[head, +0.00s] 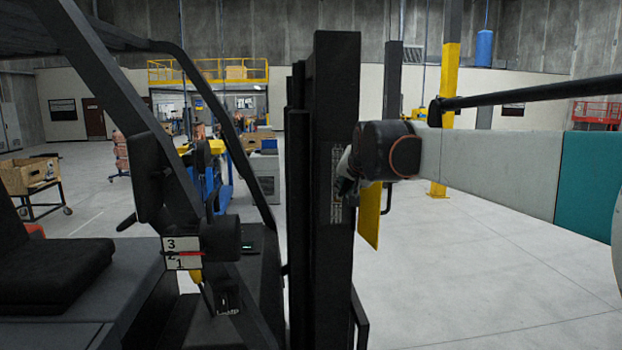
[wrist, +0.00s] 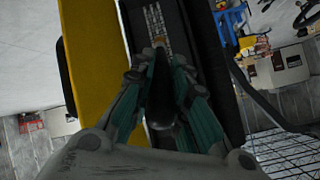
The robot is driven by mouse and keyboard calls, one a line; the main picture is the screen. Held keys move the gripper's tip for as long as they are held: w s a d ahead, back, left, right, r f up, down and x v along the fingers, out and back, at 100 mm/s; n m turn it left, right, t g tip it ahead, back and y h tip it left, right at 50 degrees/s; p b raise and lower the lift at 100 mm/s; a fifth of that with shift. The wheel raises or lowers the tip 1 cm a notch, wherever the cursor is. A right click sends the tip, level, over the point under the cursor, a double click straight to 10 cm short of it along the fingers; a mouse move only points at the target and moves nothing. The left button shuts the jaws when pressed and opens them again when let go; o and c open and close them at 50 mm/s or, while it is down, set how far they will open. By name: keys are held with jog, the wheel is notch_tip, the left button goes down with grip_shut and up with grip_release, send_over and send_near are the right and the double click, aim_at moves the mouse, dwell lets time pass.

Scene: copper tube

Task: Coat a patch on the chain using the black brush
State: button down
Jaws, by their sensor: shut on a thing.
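The forklift's black mast (head: 337,270) stands upright in the middle of the head view. A pale patterned strip (head: 336,160) on its face looks like the chain; it also shows in the wrist view (wrist: 154,18), beyond my fingertips. My gripper (head: 346,184) is at the mast's right side, close to the strip. In the wrist view my gripper (wrist: 160,65) is shut on the black brush (wrist: 161,95), held between the teal-sided fingers. The brush's far end blends into the dark mast, so I cannot tell whether it touches the chain.
A yellow panel (head: 370,216) hangs just right of the mast, beside my gripper, and fills the left of the wrist view (wrist: 88,45). The forklift's seat (head: 45,265) and frame occupy the left. Open grey floor (head: 480,270) lies to the right.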

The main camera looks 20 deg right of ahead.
notch_tip(320, 180, down, 6)
jog(key=b, duration=0.3)
dwell(0.5)
jog(key=shift+s+a, duration=0.25)
jog(key=shift+s, duration=0.7)
jog(key=shift+s+a, duration=0.25)
jog(key=shift+s, duration=0.75)
jog(key=shift+s+a, duration=0.25)
jog(key=shift+s, duration=0.7)
jog(key=s, duration=0.1)
jog(key=s+p, duration=0.1)
jog(key=shift+s+a, duration=0.4)
